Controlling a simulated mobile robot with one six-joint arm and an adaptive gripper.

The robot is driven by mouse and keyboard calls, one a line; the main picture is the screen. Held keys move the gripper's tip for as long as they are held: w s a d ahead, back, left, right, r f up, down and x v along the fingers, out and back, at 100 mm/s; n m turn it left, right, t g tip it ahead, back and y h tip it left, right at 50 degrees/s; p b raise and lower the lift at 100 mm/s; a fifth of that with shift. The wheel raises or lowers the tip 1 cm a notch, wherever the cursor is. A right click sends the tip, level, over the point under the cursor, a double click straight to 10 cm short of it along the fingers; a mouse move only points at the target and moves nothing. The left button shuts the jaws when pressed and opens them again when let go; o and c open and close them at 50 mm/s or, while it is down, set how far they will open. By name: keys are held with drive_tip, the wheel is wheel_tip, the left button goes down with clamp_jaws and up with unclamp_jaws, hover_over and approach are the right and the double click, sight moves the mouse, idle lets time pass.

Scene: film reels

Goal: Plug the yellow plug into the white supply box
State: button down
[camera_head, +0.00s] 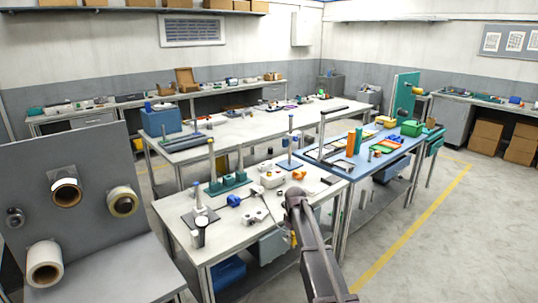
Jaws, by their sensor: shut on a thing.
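My dark arm reaches in from the bottom right over the near corner of the front table. My gripper (293,236) shows only as a small part below the arm's bend, mostly hidden by the arm. A small yellow piece there appears to be the yellow plug (293,240), held in the shut jaws; its prongs cannot be made out. A white box (272,179) stands on the front table to the left and behind my arm; it looks like the supply box, but its socket is too small to tell. The plug is apart from it.
The front table (225,250) also bears a blue part (233,200), an orange part (299,175), green stands (228,183) and small white blocks (254,215). A blue-topped table (345,172) adjoins at right. A grey panel with rolls (75,150) stands at left. Floor at right is clear.

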sight(293, 245)
wheel_tip(293, 245, down, 4)
drive_tip(key=b, duration=0.2)
drive_tip(key=shift+b, duration=0.4)
drive_tip(key=shift+s, duration=0.15)
